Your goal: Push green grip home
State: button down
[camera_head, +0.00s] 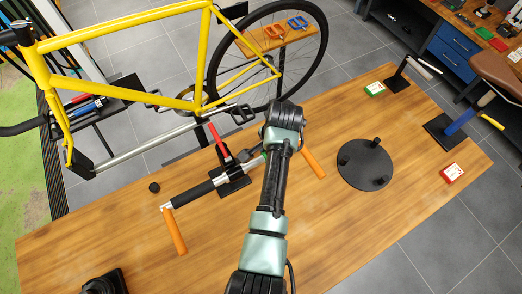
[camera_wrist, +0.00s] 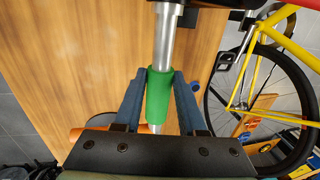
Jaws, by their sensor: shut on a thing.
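The green grip (camera_wrist: 158,96) sits around the silver handlebar (camera_wrist: 165,42) in the wrist view. Bare bar shows above the grip and a short bare length shows below it. My gripper (camera_wrist: 160,76) is shut on the green grip, with one blue finger along each side. In the head view my arm and hand hide most of the grip. There the handlebar lies across a black clamp stand (camera_head: 233,180) with a red lever (camera_head: 218,139). A black grip (camera_head: 194,194) covers its left part. Orange levers hang at the left end (camera_head: 174,231) and right end (camera_head: 313,163).
A round black plate with three pegs (camera_head: 365,166) stands right of my arm on the wooden bench (camera_head: 330,235). Small green (camera_head: 375,89) and red (camera_head: 452,173) boxes lie near its edges. A yellow bicycle (camera_head: 130,20) stands behind the bench. A small black knob (camera_head: 154,187) lies left.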

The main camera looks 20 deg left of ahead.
jog(key=shift+c, duration=2.4)
grip_release()
jog(key=shift+w+d, duration=0.2)
jog(key=shift+w, duration=0.05)
jog(key=shift+s+a+r, duration=0.1)
notch_tip(320, 180, up, 13)
jog(key=s+d+b, duration=0.1)
jog(key=d+b, duration=0.1)
jog(key=shift+s+f, duration=0.2)
jog(key=shift+s, duration=0.05)
